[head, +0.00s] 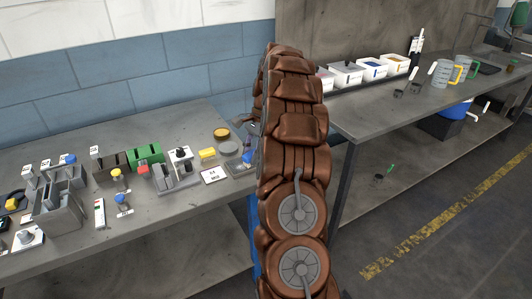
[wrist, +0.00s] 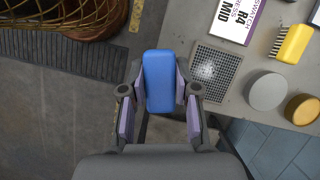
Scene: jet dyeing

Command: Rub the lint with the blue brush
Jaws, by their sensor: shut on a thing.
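The blue brush (wrist: 160,80) is held between the two fingers of my gripper (wrist: 160,88) in the wrist view. Its smooth blue back faces the camera, and its bristles are hidden. A dark square mesh (wrist: 203,88) lies on the grey table to the right of the brush. A small whitish patch, apparently the lint (wrist: 207,70), shows on the mesh. The brush is left of the mesh, past the table edge in the picture. Its height cannot be told.
A yellow brush (wrist: 293,42), a grey disc (wrist: 267,91) and a golden disc (wrist: 302,108) lie right of the mesh. A printed card (wrist: 235,17) lies above it. Several small tools and a grey rack (head: 58,212) crowd the table's left. A second bench (head: 400,112) stands right.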

